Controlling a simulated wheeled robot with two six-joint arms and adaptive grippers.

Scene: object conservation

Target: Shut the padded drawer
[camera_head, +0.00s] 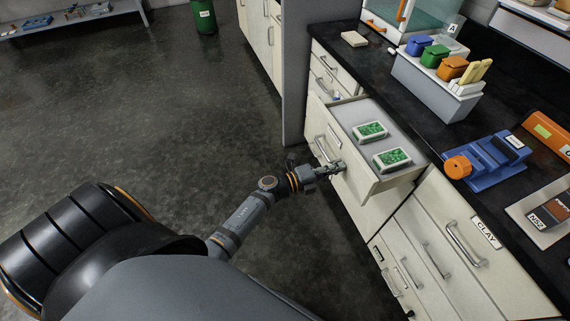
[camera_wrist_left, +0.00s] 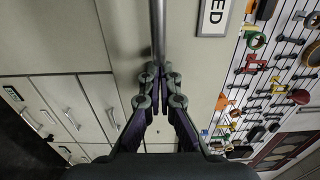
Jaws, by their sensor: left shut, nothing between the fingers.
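The padded drawer (camera_head: 352,110) stands open at the cabinet under the dark counter. Its floor is pale, and two white-framed green items, a far one (camera_head: 370,131) and a near one (camera_head: 392,158), lie in it. My left gripper (camera_head: 334,168) is at the drawer's front, by its bar handle (camera_head: 322,148). In the left wrist view the fingers (camera_wrist_left: 158,74) are shut and empty, close to the end of the handle (camera_wrist_left: 157,30). I cannot tell whether they touch it. A label ending in "ED" (camera_wrist_left: 214,17) shows on the drawer front there. My right gripper is out of view.
A shut drawer labelled CLAY (camera_head: 485,233) is to the right. On the counter stand a white rack (camera_head: 432,88) with coloured bins and a blue device (camera_head: 492,165) with an orange knob. A grey partition (camera_head: 295,75) stands to the left; the floor before the cabinets is clear.

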